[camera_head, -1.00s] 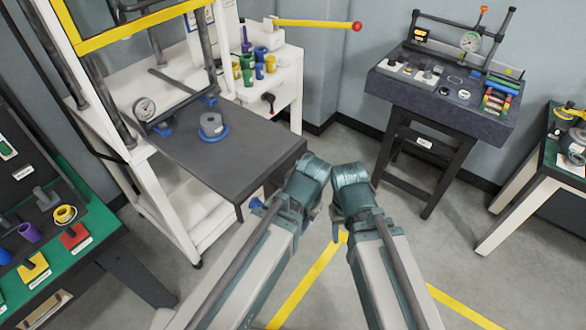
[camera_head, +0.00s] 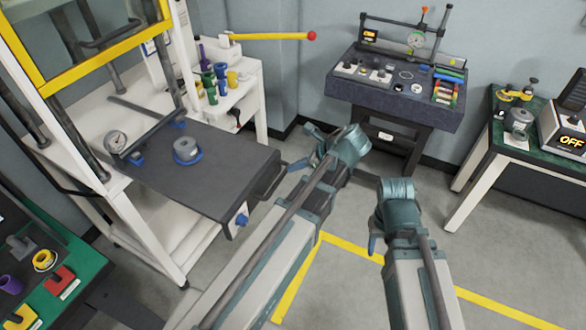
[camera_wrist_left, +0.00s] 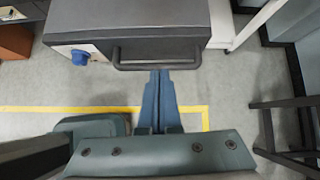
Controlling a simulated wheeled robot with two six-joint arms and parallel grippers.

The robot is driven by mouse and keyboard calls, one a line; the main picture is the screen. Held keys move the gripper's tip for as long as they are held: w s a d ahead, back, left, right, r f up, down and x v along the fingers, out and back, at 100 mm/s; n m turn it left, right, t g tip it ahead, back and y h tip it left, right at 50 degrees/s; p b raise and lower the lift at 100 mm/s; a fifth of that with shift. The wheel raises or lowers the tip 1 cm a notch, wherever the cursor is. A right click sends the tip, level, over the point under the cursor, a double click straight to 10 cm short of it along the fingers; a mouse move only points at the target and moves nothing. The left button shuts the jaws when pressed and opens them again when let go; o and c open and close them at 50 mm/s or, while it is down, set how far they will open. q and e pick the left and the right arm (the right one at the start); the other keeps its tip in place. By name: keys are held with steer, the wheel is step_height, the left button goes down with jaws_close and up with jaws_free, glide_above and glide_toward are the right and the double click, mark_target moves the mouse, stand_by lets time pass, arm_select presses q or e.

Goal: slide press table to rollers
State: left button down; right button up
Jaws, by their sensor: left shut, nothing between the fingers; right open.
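The press table (camera_head: 225,180) is a dark flat slab sticking out of the white press frame, with a grey cylinder on a blue ring (camera_head: 187,151) on top. Its front has a dark bar handle (camera_wrist_left: 205,53) and a blue knob (camera_head: 241,219). My left gripper (camera_head: 292,166) is just right of the table's front. In the left wrist view its blue fingers (camera_wrist_left: 156,74) are shut and empty, with tips close to the handle's bar; contact is unclear. My right gripper (camera_head: 373,244) is open and empty over the floor to the right. I cannot make out any rollers clearly.
The press has a yellow-edged guard (camera_head: 100,65). A white side bench (camera_head: 245,90) holds coloured cylinders. A yellow lever with a red end (camera_head: 270,37) juts right. A dark test bench (camera_head: 400,95) stands behind. Yellow-marked floor (camera_head: 340,285) is open at front.

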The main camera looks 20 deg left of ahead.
mark_target(215, 146)
arm_select(q)
steer(key=shift+m, duration=0.5)
steer(key=shift+w+a+r+b+x, duration=0.1)
steer(key=shift+w+b+x, duration=0.05)
steer(key=shift+b+x, duration=1.25)
steer(key=shift+w+a+r+b+x, duration=0.1)
steer(key=shift+b+x, duration=0.85)
steer(key=shift+x, duration=0.85)
steer(key=shift+w+b+x, duration=0.15)
steer(key=shift+b+x, duration=1.05)
steer(key=shift+x, duration=0.35)
arm_select(e)
step_height(215, 146, down, 7)
steer(key=shift+d, duration=0.3)
steer(key=shift+s+r, duration=0.1)
arm_select(q)
steer(key=a, duration=0.8)
steer(key=w+a, duration=0.1)
steer(key=a, duration=0.7)
steer(key=w+a, duration=0.1)
steer(key=a, duration=0.8)
steer(key=shift+w, duration=0.2)
steer(key=shift+d, duration=0.1)
